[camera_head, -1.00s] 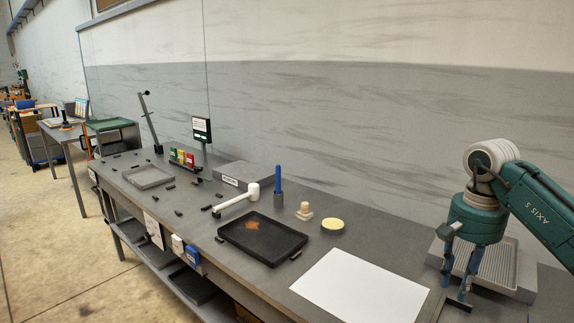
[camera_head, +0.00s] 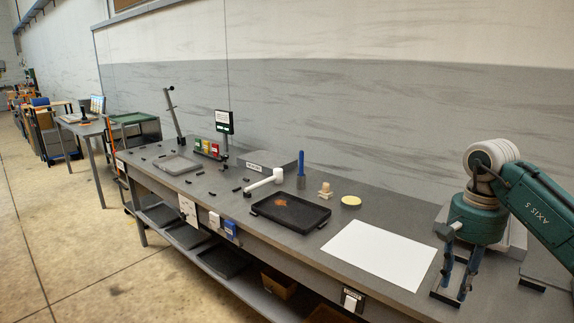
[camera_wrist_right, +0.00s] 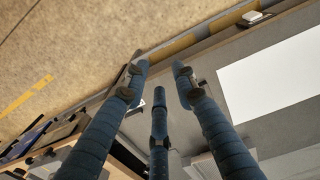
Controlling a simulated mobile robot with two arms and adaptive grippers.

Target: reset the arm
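My right arm comes in from the right of the head view, teal with a white joint. Its gripper (camera_head: 455,282) points down over the front right part of the bench, to the right of the white sheet. In the right wrist view the blue fingers of the right gripper (camera_wrist_right: 160,78) are spread apart with nothing between them. The bench's front edge and the floor show beyond the fingertips. My left arm and gripper are in neither view.
The grey bench (camera_head: 345,208) carries a white sheet (camera_head: 380,254), a black tray (camera_head: 318,222) with an orange stain, a white-headed tool (camera_head: 277,176), a blue-handled tool (camera_head: 301,165) and a yellow round pad (camera_head: 351,201). Open floor (camera_head: 100,260) lies at the left.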

